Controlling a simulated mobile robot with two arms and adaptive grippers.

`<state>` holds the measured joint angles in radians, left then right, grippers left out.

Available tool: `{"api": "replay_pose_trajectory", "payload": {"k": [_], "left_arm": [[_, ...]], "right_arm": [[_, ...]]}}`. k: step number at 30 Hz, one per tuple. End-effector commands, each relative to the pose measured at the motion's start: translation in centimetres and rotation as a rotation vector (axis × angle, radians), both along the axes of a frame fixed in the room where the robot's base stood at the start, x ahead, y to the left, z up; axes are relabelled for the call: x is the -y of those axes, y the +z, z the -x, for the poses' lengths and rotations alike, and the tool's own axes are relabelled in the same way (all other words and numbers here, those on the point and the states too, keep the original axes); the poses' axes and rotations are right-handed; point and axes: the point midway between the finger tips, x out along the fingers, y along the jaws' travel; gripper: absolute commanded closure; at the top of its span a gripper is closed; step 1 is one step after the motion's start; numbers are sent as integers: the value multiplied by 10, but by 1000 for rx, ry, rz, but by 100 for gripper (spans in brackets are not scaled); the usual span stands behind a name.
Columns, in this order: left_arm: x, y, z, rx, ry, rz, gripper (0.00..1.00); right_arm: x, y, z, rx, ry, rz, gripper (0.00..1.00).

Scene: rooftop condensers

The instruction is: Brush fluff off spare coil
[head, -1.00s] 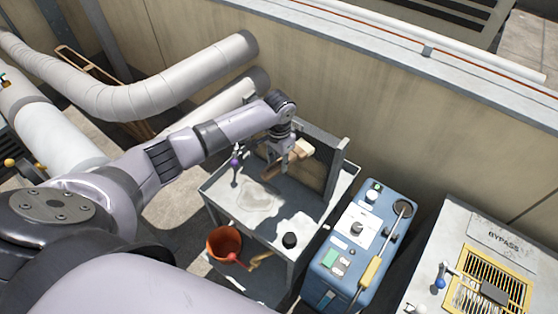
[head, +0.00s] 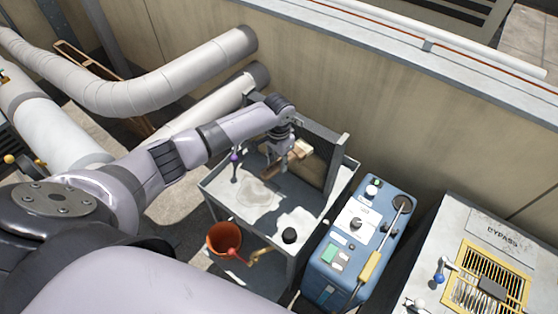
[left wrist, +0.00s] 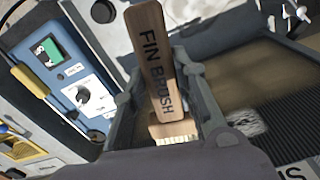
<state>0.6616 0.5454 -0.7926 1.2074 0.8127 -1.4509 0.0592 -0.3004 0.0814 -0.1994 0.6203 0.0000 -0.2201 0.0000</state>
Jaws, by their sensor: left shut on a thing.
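The spare coil (head: 326,158) stands upright in a grey frame at the back of a metal cart (head: 222,198). In the left wrist view its dark finned face (left wrist: 248,85) fills the right side, with a pale grey patch of fluff (left wrist: 246,122) low on it. My left gripper (head: 286,160) is in front of the coil face, shut on the wooden fin brush (head: 301,150). The brush handle, lettered FIN BRUSH, runs between the fingers in the left wrist view (left wrist: 150,50), with pale bristles at its lower end. I cannot tell whether the bristles touch the coil. My right gripper is not in view.
An orange bucket (head: 224,239) is below at the cart's front. A blue machine (head: 345,240) stands right of the cart, and a grey BYPASS unit (head: 440,225) farther right. A wall rises behind.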

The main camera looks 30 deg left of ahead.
Motion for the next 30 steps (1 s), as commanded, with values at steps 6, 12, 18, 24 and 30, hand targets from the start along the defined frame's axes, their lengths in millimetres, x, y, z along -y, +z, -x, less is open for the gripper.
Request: {"api": "replay_pose_trajectory", "payload": {"k": [6, 12, 18, 24, 30], "left_arm": [[0, 18, -1, 3, 0, 1, 100], [0, 24, -2, 2, 0, 1, 100], [0, 15, -1, 2, 0, 1, 100], [0, 1, -1, 1, 1, 0, 100], [0, -13, -1, 2, 0, 2, 100]], "right_arm": [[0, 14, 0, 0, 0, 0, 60], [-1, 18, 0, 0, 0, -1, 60], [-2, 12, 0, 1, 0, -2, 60], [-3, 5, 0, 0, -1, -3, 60], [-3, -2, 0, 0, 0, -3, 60]]}}
